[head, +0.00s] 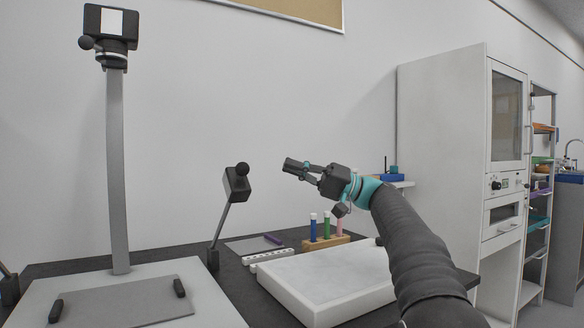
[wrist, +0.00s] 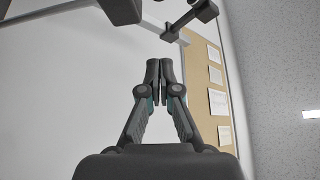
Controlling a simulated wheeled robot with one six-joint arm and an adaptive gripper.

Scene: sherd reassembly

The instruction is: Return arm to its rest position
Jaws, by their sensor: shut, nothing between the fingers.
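My gripper (head: 290,168) is raised in the air above the bench in the head view, pointing left. My arm comes up from the lower right. In the wrist view my gripper (wrist: 159,64) shows its two fingers together at the tips, with nothing between them. It touches nothing that I can see.
Below stand a white block-like tray (head: 330,282), a wooden rack (head: 326,243) with several coloured tubes, and a white strip (head: 268,256). A lamp-like head on a thin stalk (head: 237,184) stands left of my gripper. A tall camera stand (head: 117,170) is farther left. A white cabinet (head: 440,150) stands at right.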

